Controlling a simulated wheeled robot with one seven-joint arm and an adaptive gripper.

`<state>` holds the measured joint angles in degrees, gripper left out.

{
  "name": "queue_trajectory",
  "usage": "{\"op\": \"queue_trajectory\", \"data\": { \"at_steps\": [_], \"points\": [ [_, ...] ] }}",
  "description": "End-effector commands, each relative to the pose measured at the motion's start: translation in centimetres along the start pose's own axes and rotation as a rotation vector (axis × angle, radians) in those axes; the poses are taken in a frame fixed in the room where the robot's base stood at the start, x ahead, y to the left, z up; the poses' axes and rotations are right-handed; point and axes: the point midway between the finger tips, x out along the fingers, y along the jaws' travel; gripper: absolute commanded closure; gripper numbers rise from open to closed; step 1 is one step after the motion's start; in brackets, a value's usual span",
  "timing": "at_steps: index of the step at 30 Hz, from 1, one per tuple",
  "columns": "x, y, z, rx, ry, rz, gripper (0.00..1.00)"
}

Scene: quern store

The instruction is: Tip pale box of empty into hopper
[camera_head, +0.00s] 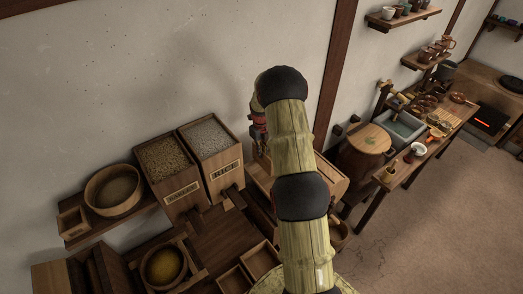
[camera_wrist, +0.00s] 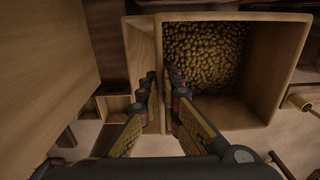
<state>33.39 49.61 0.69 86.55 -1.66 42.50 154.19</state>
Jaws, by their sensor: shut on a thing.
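A pale wooden box (camera_wrist: 285,60) fills the right of the wrist view, its open mouth towards the camera. Brown grains (camera_wrist: 205,50) show deep inside it. My gripper (camera_wrist: 164,85) is shut on the box's left wall, one finger on each side. In the head view my gripper (camera_head: 261,135) is small and partly behind my arm. Pale wood (camera_head: 331,178) shows on both sides of my arm there, mostly hidden. I cannot tell which part is the hopper.
A labelled grain bin (camera_head: 165,165) and a bin marked RICE (camera_head: 211,145) stand left of my arm. A round tub (camera_head: 113,190) sits on the shelf left of them. A lidded barrel (camera_head: 367,145) and a cluttered bench (camera_head: 425,135) stand to the right. Floor at the lower right is clear.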

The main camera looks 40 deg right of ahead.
Motion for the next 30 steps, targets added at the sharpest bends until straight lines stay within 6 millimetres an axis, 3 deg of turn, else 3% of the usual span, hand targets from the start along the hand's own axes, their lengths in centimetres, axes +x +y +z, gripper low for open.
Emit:
{"op": "queue_trajectory", "data": {
  "at_steps": [6,15,30],
  "points": [
    [1.4,0.0,0.0,0.0,-0.001,0.0,1.0],
    [0.2,-0.1,-0.3,0.011,-0.246,-0.001,1.0],
    [-0.1,0.2,0.0,0.004,-0.325,0.007,1.0]
  ]
}}
